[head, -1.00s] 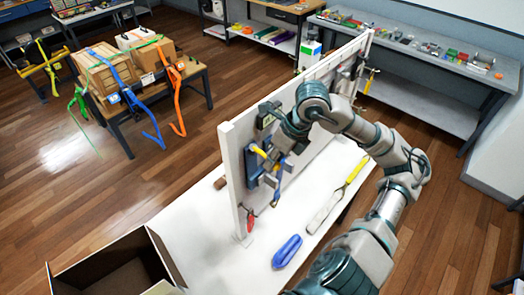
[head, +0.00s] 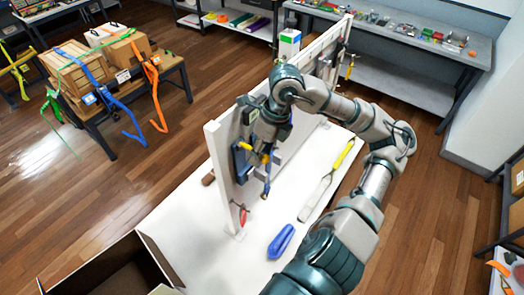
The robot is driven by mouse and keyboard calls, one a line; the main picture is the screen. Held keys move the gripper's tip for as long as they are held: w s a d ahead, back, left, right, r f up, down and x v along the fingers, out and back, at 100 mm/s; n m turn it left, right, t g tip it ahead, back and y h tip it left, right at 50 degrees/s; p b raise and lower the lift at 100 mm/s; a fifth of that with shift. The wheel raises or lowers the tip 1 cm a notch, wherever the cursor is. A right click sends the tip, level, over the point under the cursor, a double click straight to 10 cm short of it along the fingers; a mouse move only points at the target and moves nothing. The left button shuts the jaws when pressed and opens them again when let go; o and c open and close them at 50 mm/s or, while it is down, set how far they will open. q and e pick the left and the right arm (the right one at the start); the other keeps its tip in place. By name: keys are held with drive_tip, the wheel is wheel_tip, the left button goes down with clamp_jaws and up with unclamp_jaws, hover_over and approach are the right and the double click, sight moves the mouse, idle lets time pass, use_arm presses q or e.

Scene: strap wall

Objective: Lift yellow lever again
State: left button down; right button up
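The white upright panel (head: 216,160) stands on a white table. A blue-grey device (head: 240,165) is mounted on its right face, and a small yellow lever (head: 246,147) shows on it. My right gripper (head: 265,158) is right at the lever, in front of the panel. The wrist and fingers hide part of the device and lever. I cannot tell whether the fingers are closed on the lever. My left gripper is not in view.
On the white table lie a blue object (head: 281,241) and a long strap-like piece with a yellow end (head: 343,153). A red item (head: 243,217) hangs low on the panel. An open cardboard box (head: 105,265) stands at the lower left.

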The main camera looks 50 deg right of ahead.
drive_tip(key=shift+w, duration=0.1)
drive_tip(key=v, duration=1.2)
drive_tip(key=shift+d, duration=0.15)
drive_tip(key=shift+f, duration=0.1)
